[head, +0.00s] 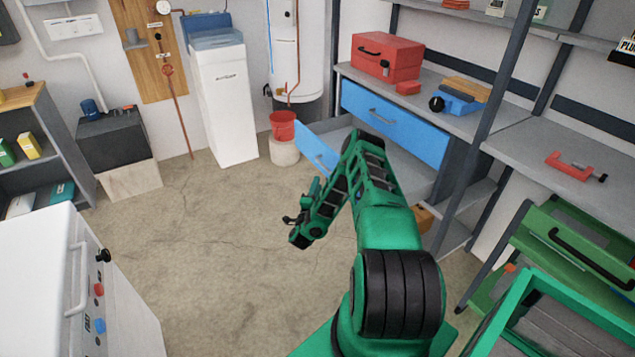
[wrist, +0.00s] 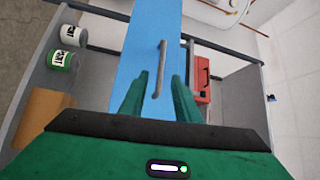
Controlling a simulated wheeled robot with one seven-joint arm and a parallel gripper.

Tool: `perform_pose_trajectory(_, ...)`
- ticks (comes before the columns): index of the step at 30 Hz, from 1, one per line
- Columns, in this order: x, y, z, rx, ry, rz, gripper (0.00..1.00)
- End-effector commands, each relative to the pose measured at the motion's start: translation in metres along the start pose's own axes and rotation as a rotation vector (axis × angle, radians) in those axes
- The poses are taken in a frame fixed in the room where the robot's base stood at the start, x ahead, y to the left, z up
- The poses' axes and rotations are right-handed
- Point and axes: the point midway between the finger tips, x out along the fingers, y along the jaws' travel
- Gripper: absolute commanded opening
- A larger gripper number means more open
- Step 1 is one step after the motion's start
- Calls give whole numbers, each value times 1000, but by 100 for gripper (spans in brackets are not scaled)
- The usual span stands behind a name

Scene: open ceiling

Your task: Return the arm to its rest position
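My arm (head: 380,190) is green with black joints. In the head view it reaches forward from the bottom, then bends down to the left. My gripper (head: 293,230) hangs over open floor in front of the pulled-out blue drawer (head: 316,148). In the wrist view my gripper (wrist: 159,77) has its two green fingers apart with nothing held. A blue drawer front (wrist: 150,30) with a grey handle (wrist: 161,68) lies beyond the fingers. The handle appears between them, and I see no grip on it.
A red toolbox (head: 386,57) stands on top. A green cart (head: 570,245) is at the right and a white cabinet (head: 75,290) at the left. The middle floor (head: 215,225) is clear.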

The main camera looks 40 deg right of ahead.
Motion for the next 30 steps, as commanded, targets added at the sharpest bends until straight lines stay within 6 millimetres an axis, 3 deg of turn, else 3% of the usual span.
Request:
perform_pose_trajectory(6,-9,0,0,0,0,0,30)
perform_pose_trajectory(22,-7,-1,1,-1,-4,0,30)
perform_pose_trajectory(26,1,-15,14,-26,-57,3,30)
perform_pose_trajectory(30,18,-46,45,-101,-194,16,30)
